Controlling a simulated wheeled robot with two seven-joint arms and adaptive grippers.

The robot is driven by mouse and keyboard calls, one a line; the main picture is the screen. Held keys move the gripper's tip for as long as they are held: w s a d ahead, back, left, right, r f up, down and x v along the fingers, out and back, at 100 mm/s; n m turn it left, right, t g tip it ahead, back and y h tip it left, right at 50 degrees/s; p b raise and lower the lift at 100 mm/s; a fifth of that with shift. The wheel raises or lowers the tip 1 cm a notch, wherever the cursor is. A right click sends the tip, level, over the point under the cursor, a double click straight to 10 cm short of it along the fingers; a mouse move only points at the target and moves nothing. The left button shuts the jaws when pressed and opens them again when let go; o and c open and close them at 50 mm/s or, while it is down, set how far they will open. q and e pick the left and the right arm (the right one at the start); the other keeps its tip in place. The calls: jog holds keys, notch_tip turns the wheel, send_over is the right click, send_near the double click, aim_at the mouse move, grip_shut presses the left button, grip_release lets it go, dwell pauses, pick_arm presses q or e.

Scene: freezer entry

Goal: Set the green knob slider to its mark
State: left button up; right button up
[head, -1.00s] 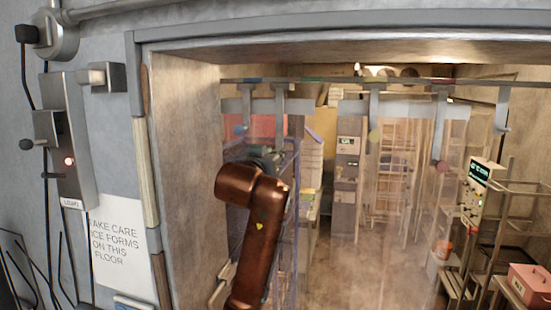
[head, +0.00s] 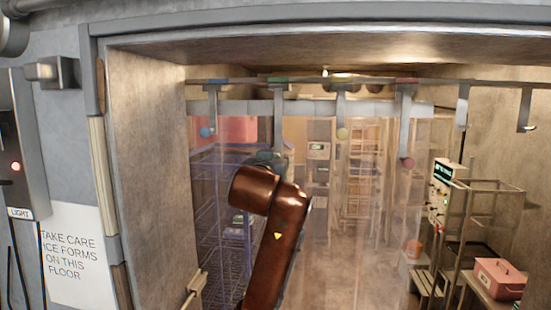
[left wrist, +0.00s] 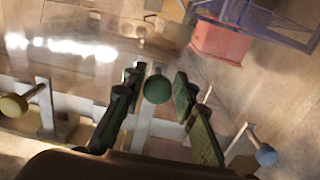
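The green slider's hanger (head: 278,112) hangs from the overhead rail, in line with the green mark (head: 278,80). Its green knob (left wrist: 157,89) shows in the left wrist view between the two fingers of my left gripper (left wrist: 157,80). The fingers stand apart with a narrow gap beside the knob, so the gripper looks open around it. In the head view my left gripper (head: 270,157) is mostly hidden behind its own brown arm, and it covers the green knob. My right gripper is in neither view.
Blue (head: 207,132), yellow (head: 342,133) and red (head: 407,163) knobs hang from the same rail (head: 310,83). Clear strips hang in the doorway. A purple wire rack (head: 225,215) stands behind at left, and a red box (head: 500,278) sits at right.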

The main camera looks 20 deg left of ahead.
pick_arm(q)
jog(key=shift+o, duration=1.4)
jog(key=shift+w+r, duration=0.15)
jog(key=shift+w, duration=0.05)
jog(key=shift+s+r, duration=0.1)
jog(key=shift+s, duration=0.05)
jog(key=shift+s+r, duration=0.1)
jog(key=shift+s, duration=0.15)
jog(key=s+d, duration=0.1)
jog(key=s, duration=1)
jog(key=shift+s+d, duration=0.3)
jog(key=shift+s, duration=0.1)
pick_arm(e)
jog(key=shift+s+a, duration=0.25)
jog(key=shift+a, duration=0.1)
